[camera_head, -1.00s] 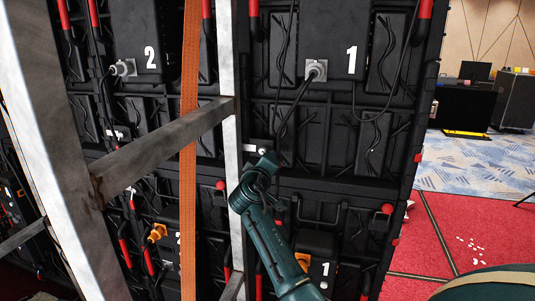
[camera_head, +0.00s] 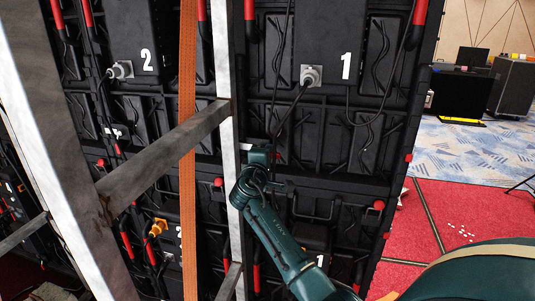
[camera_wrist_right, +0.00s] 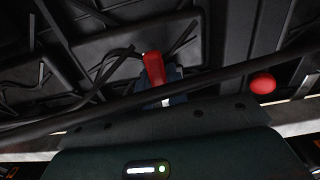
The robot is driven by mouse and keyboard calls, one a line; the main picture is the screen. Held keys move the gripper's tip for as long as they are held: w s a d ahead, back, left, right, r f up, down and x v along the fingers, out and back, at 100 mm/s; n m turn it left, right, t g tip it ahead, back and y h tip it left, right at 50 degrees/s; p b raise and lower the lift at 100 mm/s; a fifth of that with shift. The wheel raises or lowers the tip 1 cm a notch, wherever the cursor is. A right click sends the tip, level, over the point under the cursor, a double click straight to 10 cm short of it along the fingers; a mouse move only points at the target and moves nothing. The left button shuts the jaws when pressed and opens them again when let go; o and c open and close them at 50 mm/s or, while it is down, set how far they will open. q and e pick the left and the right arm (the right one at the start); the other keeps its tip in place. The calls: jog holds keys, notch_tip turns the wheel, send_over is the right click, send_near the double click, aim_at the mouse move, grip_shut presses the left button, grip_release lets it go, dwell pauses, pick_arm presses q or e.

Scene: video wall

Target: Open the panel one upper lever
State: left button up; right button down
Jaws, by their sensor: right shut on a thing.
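Panel one is a black panel (camera_head: 345,120) marked with a white 1, right of the pale upright post in the head view. My right gripper (camera_head: 268,158) is at the panel's lower left part, close beside the post. In the right wrist view, the right gripper (camera_wrist_right: 166,88) is shut on a red lever (camera_wrist_right: 153,67). The lever sticks up from between the dark fingers, and its lower part is hidden by them. In the head view the lever is mostly hidden by my gripper. My left gripper is not in view.
A metal upright post (camera_head: 226,60) and a slanted beam (camera_head: 165,150) stand close left of my arm. A black cable (camera_head: 288,120) hangs above the gripper. An orange strap (camera_head: 188,100) hangs further left. Open carpet (camera_head: 455,210) lies to the right.

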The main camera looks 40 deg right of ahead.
dwell(0.3)
jog(key=c, duration=1.4)
grip_release()
jog(key=b+v, duration=0.2)
jog(key=v, duration=1.1)
jog(key=shift+s, duration=0.1)
jog(key=shift+f, duration=0.1)
jog(key=s+a+f+y, duration=0.2)
jog(key=a+f+y, duration=0.1)
jog(key=f, duration=0.4)
jog(key=s+a+f+n+y, duration=0.1)
jog(key=s+a+f+y, duration=0.15)
jog(key=f, duration=0.45)
jog(key=s+a+f+y, duration=0.2)
jog(key=a+f+y, duration=0.15)
jog(key=f, duration=0.35)
jog(key=s+a+f+m+y, duration=0.2)
jog(key=s+a+f, duration=0.1)
jog(key=s, duration=0.3)
jog(key=s+a+f+m+g+y, duration=0.1)
jog(key=s+a+f+m+y, duration=0.1)
jog(key=s, duration=0.4)
jog(key=s+a+f+m+y, duration=0.2)
jog(key=s+a+f+y, duration=0.1)
jog(key=s+f, duration=0.3)
jog(key=shift+s+a+y, duration=0.3)
jog(key=shift+s+y, duration=0.1)
